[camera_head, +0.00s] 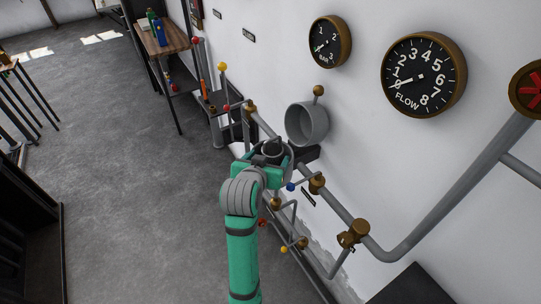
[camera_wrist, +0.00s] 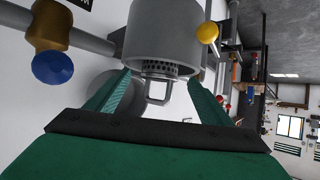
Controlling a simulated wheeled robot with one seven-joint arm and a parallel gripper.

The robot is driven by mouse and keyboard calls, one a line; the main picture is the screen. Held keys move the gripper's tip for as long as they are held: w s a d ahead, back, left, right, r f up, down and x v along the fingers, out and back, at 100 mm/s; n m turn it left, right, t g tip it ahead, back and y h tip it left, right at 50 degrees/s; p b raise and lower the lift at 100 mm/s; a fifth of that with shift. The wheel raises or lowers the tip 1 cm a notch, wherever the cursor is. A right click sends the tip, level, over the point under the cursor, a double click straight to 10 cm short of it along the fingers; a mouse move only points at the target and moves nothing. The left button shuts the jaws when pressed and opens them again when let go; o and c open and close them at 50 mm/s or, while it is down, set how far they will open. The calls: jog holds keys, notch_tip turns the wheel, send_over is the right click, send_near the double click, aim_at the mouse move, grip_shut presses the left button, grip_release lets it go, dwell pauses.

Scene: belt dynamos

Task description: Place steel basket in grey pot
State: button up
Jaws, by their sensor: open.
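My gripper (camera_head: 276,152) is at the wall pipe in the head view. The wrist view looks upside down, with the floor at the top. There, the gripper's two green fingers (camera_wrist: 159,80) are apart, one on each side of a steel basket (camera_wrist: 168,69) with holes and a loop handle. The handle stands between the fingers; no grip shows. The basket sits partly inside the mouth of a grey pot (camera_wrist: 160,38), with its perforated rim and handle sticking out. How deep it sits is hidden. In the head view my gripper mostly hides this spot.
A grey round cup-like fixture (camera_head: 307,124) is on the wall just beyond my gripper. A pipe (camera_head: 338,207) with brass fittings and a blue knob (camera_head: 291,187) runs alongside. Gauges (camera_head: 424,77) hang above. The floor (camera_head: 130,170) at left is open.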

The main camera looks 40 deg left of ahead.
jog(key=v, duration=0.7)
jog(key=shift+s, duration=0.25)
jog(key=shift+r, duration=0.1)
